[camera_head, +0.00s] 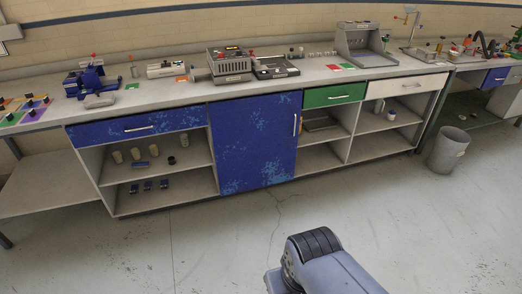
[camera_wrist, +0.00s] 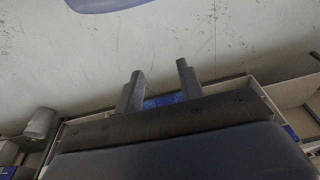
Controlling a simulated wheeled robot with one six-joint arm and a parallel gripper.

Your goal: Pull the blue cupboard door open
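The blue cupboard door (camera_head: 254,142) is closed in the middle of the bench front in the head view, with worn pale-blue patches. Its upright metal handle (camera_head: 296,124) is near its right edge. My gripper (camera_wrist: 160,68) shows in the wrist view with two dark fingers apart and nothing between them; it is well away from the door. A strip of speckled blue (camera_wrist: 165,99) shows beyond the fingers, probably the door's front; the handle cannot be made out there. The gripper's fingers do not show in the head view, only part of my arm.
A blue drawer (camera_head: 137,127) over open shelves is left of the door; a green drawer (camera_head: 333,95) and a white drawer (camera_head: 407,86) are to the right. A grey bin (camera_head: 448,149) stands on the floor at right. The floor (camera_head: 215,235) before the door is clear.

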